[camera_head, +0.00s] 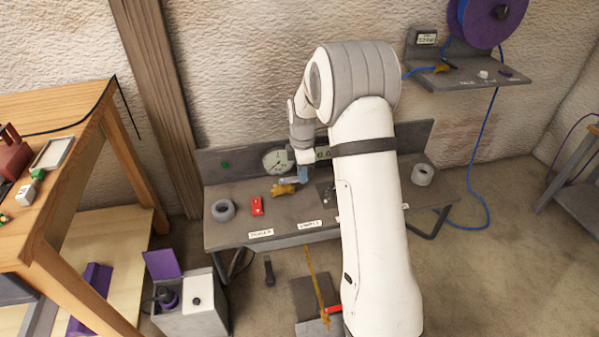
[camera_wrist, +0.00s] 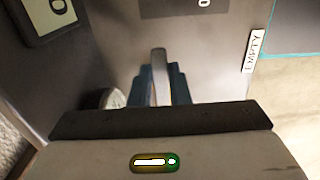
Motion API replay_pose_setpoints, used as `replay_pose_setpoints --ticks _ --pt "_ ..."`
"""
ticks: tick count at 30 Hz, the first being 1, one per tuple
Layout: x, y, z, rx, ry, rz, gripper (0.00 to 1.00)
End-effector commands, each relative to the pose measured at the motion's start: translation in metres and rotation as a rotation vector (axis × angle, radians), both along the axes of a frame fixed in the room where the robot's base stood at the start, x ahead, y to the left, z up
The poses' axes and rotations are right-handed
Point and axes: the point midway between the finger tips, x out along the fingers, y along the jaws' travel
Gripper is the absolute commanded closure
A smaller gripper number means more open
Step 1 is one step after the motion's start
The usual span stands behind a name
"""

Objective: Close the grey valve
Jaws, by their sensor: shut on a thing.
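The grey valve's lever (camera_head: 289,181) shows as a short pale grey bar beside a brass-coloured body (camera_head: 283,189) on the grey bench, in the head view. My gripper (camera_head: 303,174) is down at the lever's right end. In the wrist view my gripper (camera_wrist: 158,88) has its blue-grey fingers shut on the grey lever (camera_wrist: 159,62), which sticks out beyond the fingertips. My wrist housing hides the lower part of that view, and I cannot tell the valve's exact angle.
The grey bench (camera_head: 235,238) also bears a grey tape roll (camera_head: 223,210), a red object (camera_head: 257,206) and a second roll (camera_head: 423,174). A round gauge (camera_head: 277,160) stands behind the brass body. A wooden table (camera_head: 70,200) is at left.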

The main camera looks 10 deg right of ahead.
Motion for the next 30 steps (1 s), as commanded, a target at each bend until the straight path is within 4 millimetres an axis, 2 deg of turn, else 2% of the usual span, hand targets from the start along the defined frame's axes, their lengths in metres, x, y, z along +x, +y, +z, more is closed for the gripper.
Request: replay_pose_setpoints --ticks 3,12,13,20,30 --pt "0.0 0.0 0.0 0.0 0.0 0.0 1.0" --pt "0.0 0.0 0.0 0.0 0.0 0.0 1.0" --pt "0.0 0.01 0.0 0.0 0.0 0.003 1.0" --pt "-0.002 0.002 0.001 0.001 0.0 -0.026 1.0" --pt "-0.014 0.001 0.002 -0.001 0.0 -0.226 1.0"
